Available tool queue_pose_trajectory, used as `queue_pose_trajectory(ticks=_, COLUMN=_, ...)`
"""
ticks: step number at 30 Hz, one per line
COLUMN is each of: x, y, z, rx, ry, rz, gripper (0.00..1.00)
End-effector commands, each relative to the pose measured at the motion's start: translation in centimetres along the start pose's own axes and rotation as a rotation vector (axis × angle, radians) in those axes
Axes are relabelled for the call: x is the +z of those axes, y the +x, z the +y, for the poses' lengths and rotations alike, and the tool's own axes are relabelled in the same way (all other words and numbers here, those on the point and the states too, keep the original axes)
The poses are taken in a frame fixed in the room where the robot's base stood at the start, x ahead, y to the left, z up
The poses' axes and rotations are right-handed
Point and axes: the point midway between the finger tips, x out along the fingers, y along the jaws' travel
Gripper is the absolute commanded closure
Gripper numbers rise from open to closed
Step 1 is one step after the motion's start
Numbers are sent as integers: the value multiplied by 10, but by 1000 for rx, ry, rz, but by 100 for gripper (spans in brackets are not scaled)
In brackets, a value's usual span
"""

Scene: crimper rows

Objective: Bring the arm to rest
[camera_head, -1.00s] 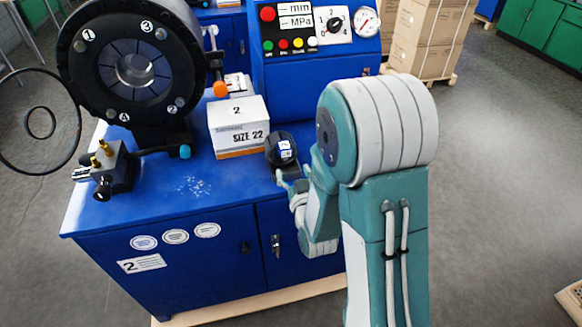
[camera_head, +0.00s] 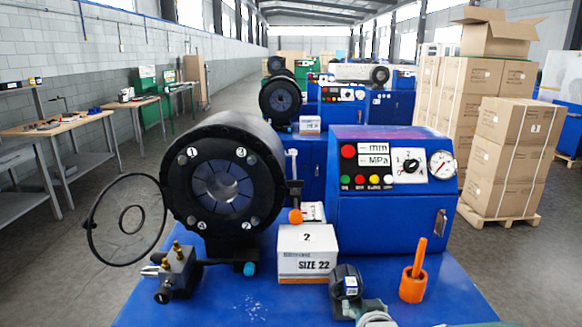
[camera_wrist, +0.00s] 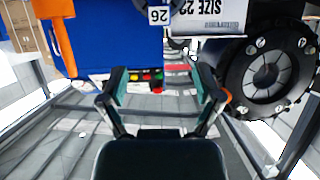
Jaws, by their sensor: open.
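My gripper (camera_wrist: 160,88) is open in the wrist view, with its two teal-and-black fingers spread apart and nothing between them. That view is upside down; the machine's button panel shows beyond the fingertips. In the head view, part of my pale arm shows at the bottom edge, beside a black piece with a white label (camera_head: 347,284) on the blue bench (camera_head: 250,300). The black piece also shows at the top of the wrist view, its label (camera_wrist: 158,15) reading 26. In the head view I cannot make out my fingers.
A white SIZE 22 box (camera_head: 307,254), an orange holder with a handle (camera_head: 412,284) and a black crimper head (camera_head: 225,185) stand on the bench. A blue control cabinet (camera_head: 385,220) is behind. Stacked cartons (camera_head: 508,155) stand at right. Floor beside the bench is open.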

Motion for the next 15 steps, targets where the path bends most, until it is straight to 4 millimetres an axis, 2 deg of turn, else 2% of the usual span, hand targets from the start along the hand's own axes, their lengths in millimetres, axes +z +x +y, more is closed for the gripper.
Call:
queue_pose_trajectory(ticks=1, x=-6, y=-11, z=0, rx=0, ry=0, rz=-30, gripper=17)
queue_pose_trajectory(ticks=8, x=-11, y=-66, z=0, rx=0, ry=0, rz=-230, gripper=17)
queue_pose_trajectory(ticks=15, x=-5, y=-140, z=0, rx=0, ry=0, rz=-440, gripper=17)
